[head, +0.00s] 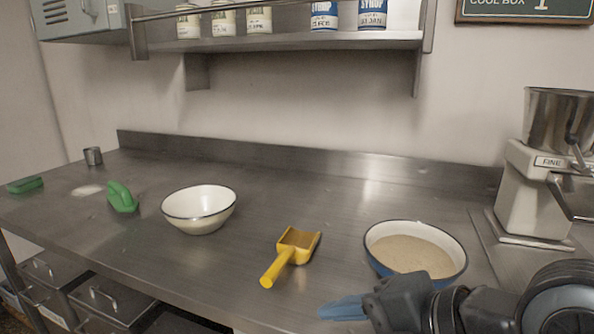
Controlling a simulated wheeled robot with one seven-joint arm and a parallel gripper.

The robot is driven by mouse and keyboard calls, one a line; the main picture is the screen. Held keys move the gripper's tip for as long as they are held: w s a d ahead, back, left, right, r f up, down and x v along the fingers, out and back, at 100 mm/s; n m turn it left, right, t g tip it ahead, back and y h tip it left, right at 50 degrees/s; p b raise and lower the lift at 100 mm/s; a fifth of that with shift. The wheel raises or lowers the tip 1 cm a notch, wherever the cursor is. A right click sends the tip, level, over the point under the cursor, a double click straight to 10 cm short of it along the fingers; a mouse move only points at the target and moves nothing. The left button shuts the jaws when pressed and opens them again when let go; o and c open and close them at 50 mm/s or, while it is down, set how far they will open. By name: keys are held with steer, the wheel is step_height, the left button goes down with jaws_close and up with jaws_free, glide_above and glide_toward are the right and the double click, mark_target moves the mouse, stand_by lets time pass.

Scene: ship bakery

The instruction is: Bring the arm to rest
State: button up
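My gripper (343,308) is at the bottom right of the head view, at the end of my dark arm, and its blue fingers point left. It is in front of the blue-sided bowl (462,270) and to the lower right of the yellow scoop (289,256). The fingers show side-on as one blue shape, so I cannot tell whether they are open or shut. Nothing is seen between or hanging from them. My arm hides part of the counter's front right.
The steel counter (270,200) carries a white bowl (199,208), a green scraper-like tool (122,197), a green block (25,184), a metal cup (93,156) and a mill (532,190). The blue-sided bowl holds beige powder. Cans stand on the shelf (290,42).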

steer(key=s+d+f+m+t+h, duration=0.25)
steer(key=s+d+f+m, duration=0.2)
steer(key=f+m, duration=0.35)
steer(key=s+d+f+m+t+h, duration=0.2)
steer(key=s+d+f+m+t, duration=0.15)
steer(key=s+f+m, duration=0.5)
steer(key=s+d+r+m+h, duration=0.1)
steer(key=s+d+m, duration=0.1)
steer(key=s, duration=0.3)
steer(key=s+d+r+m+t+h, duration=0.1)
steer(key=s+d+r+m, duration=0.1)
steer(key=s, duration=0.4)
steer(key=s+d+r+m+t+h, duration=0.1)
steer(key=s+d+r+m, duration=0.1)
steer(key=s+m, duration=0.4)
steer(key=shift+d, duration=0.8)
steer(key=shift+o, duration=0.3)
steer(key=shift+h, duration=0.25)
